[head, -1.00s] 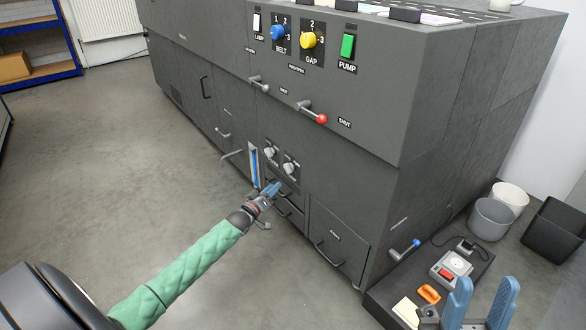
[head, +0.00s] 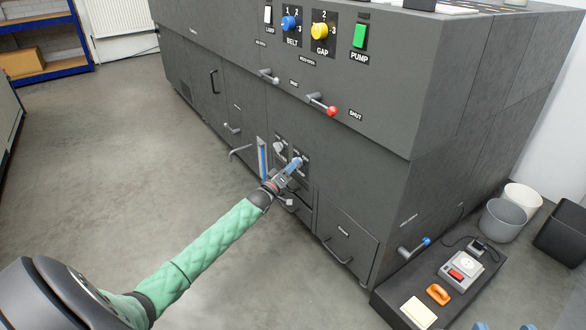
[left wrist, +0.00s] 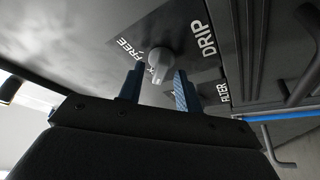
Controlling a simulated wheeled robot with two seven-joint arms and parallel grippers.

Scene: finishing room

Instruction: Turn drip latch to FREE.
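The drip latch is a small grey knob (left wrist: 160,62) on a dark plate marked DRIP and FREE in the left wrist view. The direction it points in is hard to read. My left gripper (left wrist: 157,85) is open, with a blue finger on each side of the knob; I cannot tell whether they touch it. In the head view my left gripper (head: 295,165) is at the right-hand knob low on the dark machine and mostly hides it. Only the two fingertips of my right gripper (head: 505,327) show at the bottom edge, apart and empty.
Another grey knob (head: 279,147) sits just left of the latch, and a blue vertical strip (head: 262,158) beside it. A red-tipped lever (head: 325,106) is above. A low dark platform (head: 405,292) with small items stands at right. Floor at left is clear.

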